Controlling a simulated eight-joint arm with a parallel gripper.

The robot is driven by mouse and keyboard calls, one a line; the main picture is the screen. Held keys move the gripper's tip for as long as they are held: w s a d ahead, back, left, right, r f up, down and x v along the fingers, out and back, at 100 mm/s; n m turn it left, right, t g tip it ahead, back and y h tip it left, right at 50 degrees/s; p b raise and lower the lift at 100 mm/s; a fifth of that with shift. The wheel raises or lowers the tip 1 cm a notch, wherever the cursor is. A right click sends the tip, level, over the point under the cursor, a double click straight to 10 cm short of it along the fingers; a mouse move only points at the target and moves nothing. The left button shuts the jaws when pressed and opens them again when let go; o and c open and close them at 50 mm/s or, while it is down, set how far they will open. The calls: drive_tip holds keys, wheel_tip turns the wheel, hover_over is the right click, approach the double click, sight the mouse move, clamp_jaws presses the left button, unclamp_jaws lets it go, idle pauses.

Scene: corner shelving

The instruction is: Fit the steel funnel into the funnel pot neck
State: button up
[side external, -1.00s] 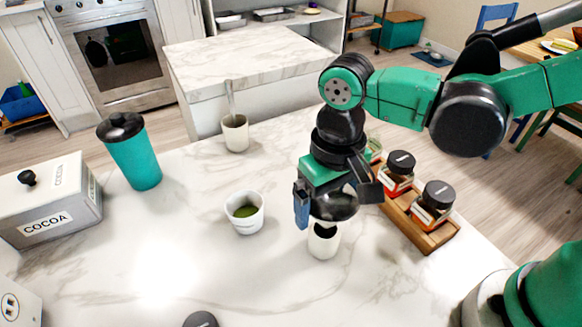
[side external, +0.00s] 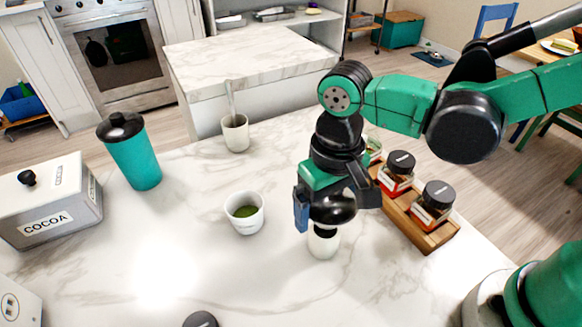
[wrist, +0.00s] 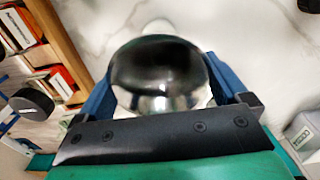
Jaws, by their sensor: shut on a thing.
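The steel funnel (side external: 333,209) is a dark, shiny bowl held between the fingers of my gripper (side external: 334,212). In the wrist view the funnel (wrist: 160,75) fills the space between the blue fingers of my gripper (wrist: 165,90). The funnel pot (side external: 323,243) is a small white pot standing on the marble counter directly below the funnel. A dark band shows at its top, under the funnel. The funnel hides the neck, so I cannot tell whether the spout is inside it. A pale edge of the pot (wrist: 157,27) shows behind the funnel in the wrist view.
A wooden rack (side external: 421,223) with several spice jars stands close on the right. A white cup with green contents (side external: 245,212) is to the left. A teal shaker (side external: 132,155), a cocoa box (side external: 48,200) and a white cup (side external: 235,133) are farther off. The front counter is mostly clear.

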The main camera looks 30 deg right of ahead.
sight(327, 217)
drive_tip(key=shift+f, duration=1.2)
drive_tip(key=o, duration=1.4)
drive_tip(key=shift+c, duration=0.2)
drive_tip(key=shift+r, duration=2.8)
drive_tip(key=d+r+t, duration=0.1)
drive_tip(key=d+t, duration=0.1)
drive_tip(key=d, duration=0.3)
drive_tip(key=w+d+t, duration=0.1)
drive_tip(key=d+t, duration=0.1)
drive_tip(key=d, duration=0.3)
drive_tip(key=d+r+t, duration=0.1)
drive_tip(key=d+t, duration=0.2)
drive_tip(key=d, duration=0.2)
drive_tip(key=shift+w+r, duration=0.15)
drive_tip(key=shift+r, duration=0.15)
